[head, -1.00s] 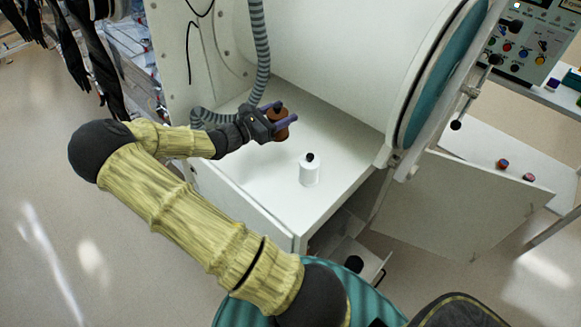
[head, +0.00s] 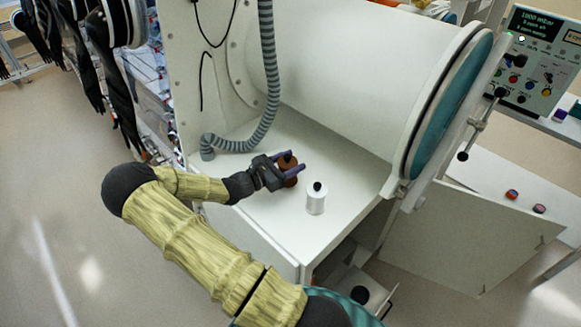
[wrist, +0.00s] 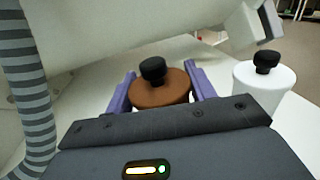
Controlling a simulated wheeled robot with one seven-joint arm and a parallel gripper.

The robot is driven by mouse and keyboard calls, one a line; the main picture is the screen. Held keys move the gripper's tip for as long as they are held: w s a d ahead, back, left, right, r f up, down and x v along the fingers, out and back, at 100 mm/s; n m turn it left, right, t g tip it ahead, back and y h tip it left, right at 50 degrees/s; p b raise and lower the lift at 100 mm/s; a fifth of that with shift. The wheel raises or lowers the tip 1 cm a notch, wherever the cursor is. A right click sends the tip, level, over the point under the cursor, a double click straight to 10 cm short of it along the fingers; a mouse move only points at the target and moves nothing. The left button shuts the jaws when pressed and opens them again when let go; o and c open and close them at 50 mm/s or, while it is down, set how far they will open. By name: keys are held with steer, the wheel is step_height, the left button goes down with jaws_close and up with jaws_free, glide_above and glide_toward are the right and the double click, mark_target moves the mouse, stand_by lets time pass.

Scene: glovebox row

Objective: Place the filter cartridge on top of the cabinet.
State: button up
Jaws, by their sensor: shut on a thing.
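The filter cartridge (head: 290,179) is a brown cylinder with a black knob. It stands upright between the purple fingers of my gripper (head: 293,163), which is shut on it. In the wrist view the brown cartridge (wrist: 160,92) sits between both fingers. It is over the white top of the cabinet (head: 253,217), left of and behind a white cylinder in the head view. Its base is hidden by the gripper in the wrist view, and I cannot tell whether it touches the cabinet top.
A white cylinder with a black knob (head: 316,204) stands on the cabinet top, close to the cartridge. A grey ribbed hose (head: 269,70) hangs down behind. The large white chamber (head: 330,70) overhangs the top's back. An open drawer (head: 352,285) is below.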

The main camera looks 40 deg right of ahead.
steer(key=shift+f, duration=1.15)
steer(key=shift+f, duration=0.2)
steer(key=o, duration=1)
steer(key=shift+o, duration=0.2)
steer(key=shift+w, duration=0.15)
steer(key=shift+d+r, duration=0.1)
steer(key=shift+r, duration=0.15)
steer(key=shift+a+f, duration=0.1)
steer(key=shift+a, duration=0.15)
steer(key=a, duration=0.4)
steer(key=a+b, duration=0.1)
steer(key=a, duration=0.2)
steer(key=w+a+b, duration=0.1)
steer(key=a, duration=0.3)
steer(key=shift+w+a, duration=0.1)
steer(key=shift+a, duration=0.2)
